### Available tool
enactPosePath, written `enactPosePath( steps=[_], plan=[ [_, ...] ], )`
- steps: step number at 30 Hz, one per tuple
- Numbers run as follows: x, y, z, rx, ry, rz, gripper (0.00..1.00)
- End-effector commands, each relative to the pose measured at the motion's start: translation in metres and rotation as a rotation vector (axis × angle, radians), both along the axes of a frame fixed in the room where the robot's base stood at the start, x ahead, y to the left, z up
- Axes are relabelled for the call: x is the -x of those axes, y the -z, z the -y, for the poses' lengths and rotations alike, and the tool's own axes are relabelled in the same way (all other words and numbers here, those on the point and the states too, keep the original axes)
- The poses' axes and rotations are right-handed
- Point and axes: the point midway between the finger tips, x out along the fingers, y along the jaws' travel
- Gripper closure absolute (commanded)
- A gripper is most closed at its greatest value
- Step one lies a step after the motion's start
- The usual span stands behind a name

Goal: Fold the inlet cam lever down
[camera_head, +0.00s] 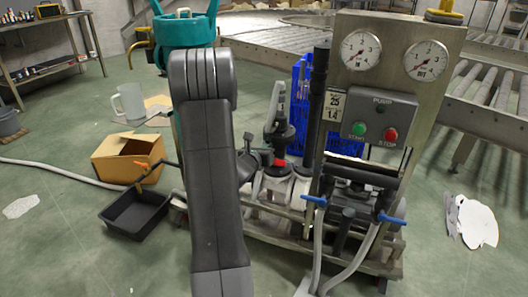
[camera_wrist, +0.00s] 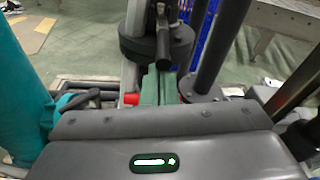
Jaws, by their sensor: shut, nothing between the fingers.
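My gripper shows in the wrist view, where its wide grey body fills the bottom and its greenish fingers (camera_wrist: 164,86) appear together with nothing held. The fingers point toward a stack of dark round discs (camera_wrist: 145,45) with a black bar (camera_wrist: 177,45) standing out from it. I cannot tell for sure whether this bar is the inlet cam lever. A red part (camera_wrist: 131,99) shows just left of the fingers. In the head view, the black-disc fitting (camera_head: 280,135) and red part (camera_head: 280,163) stand right of my arm; my arm hides much of the area left of them.
A steel panel (camera_head: 350,20) with two gauges and green and red buttons stands at the right. Blue handles (camera_head: 390,219) and grey hoses are below it. A dark post (camera_head: 318,95) rises beside the fitting. A teal column (camera_wrist: 22,105) is close at the left.

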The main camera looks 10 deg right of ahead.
Motion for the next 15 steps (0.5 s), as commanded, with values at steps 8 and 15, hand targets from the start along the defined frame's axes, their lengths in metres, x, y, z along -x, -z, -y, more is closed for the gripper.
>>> enactPosePath(
  steps=[8, 15],
  plan=[
    [-0.0001, -0.0007, -0.0002, 0.001, 0.0, 0.001, 1.0],
    [0.0009, -0.0063, -0.0004, -0.019, -0.001, -0.029, 1.0]
  ],
)
